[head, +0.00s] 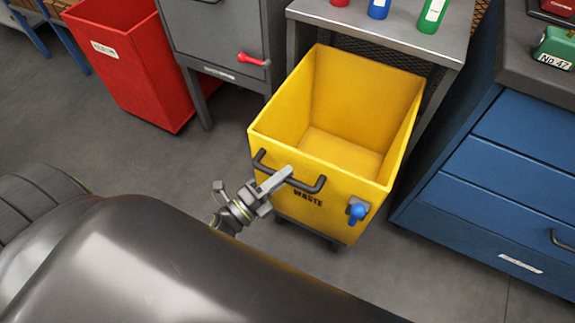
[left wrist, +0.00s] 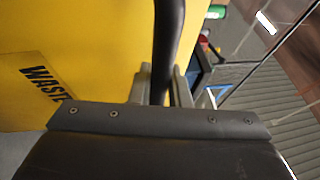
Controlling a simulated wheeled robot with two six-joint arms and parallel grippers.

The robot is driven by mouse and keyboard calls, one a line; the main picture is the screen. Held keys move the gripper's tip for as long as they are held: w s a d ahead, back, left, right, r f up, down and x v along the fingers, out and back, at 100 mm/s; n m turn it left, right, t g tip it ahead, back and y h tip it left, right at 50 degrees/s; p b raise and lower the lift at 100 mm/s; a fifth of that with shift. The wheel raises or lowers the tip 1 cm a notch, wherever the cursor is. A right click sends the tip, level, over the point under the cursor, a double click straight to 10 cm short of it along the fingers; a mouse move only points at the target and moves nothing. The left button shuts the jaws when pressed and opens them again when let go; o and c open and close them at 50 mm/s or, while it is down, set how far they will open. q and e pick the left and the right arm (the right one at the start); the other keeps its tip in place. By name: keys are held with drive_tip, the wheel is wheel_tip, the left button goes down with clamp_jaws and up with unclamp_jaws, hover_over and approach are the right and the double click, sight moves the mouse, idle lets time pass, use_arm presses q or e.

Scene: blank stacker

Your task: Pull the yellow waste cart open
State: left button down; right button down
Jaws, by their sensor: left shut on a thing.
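The yellow waste cart (head: 283,147) is an open, empty bin with "WASTE" on its front. It stands partly out from under a grey metal table, and its front faces me. A dark bar handle (head: 309,186) runs across its front near the rim. My left gripper (head: 284,176) is shut on this handle. In the left wrist view the dark handle (left wrist: 168,45) passes between the fingers, with the yellow cart front (left wrist: 90,60) behind it. A blue knob (head: 357,211) sits on the front's right side. My right gripper is not in view.
The grey table (head: 380,32) behind the cart carries red, blue and green bottles. A red bin (head: 128,62) and a grey cabinet (head: 215,40) stand to the left. A blue drawer cabinet (head: 500,190) stands close on the right. The floor in front looks clear.

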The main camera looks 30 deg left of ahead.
use_arm(q)
drive_tip(key=c, duration=1.4)
unclamp_jaws()
drive_tip(key=shift+o, duration=0.2)
drive_tip(key=shift+s, duration=0.1)
